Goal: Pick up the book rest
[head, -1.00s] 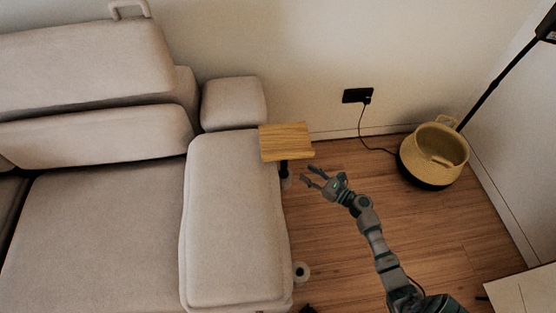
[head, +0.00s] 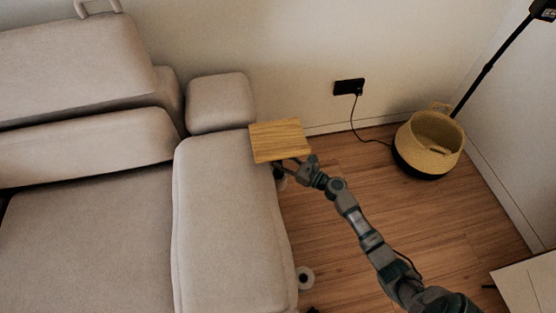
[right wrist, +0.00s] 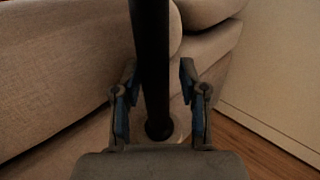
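The book rest (head: 280,140) is a flat wooden board on a dark post, standing at the sofa's right armrest. In the right wrist view its dark post (right wrist: 150,60) runs vertically between the two blue-padded fingers. My right gripper (head: 296,163) reaches in at the board's lower edge, its fingertips partly hidden under the board. In the right wrist view the right gripper (right wrist: 155,95) is open around the post, with a gap visible on the right side. My left gripper is not in view.
The beige sofa (head: 100,230) fills the left side, its armrest close beside the post. A woven basket (head: 428,140) stands on the wooden floor by the wall. A cord runs from a black wall outlet (head: 349,87). A pale tabletop (head: 525,288) is at lower right.

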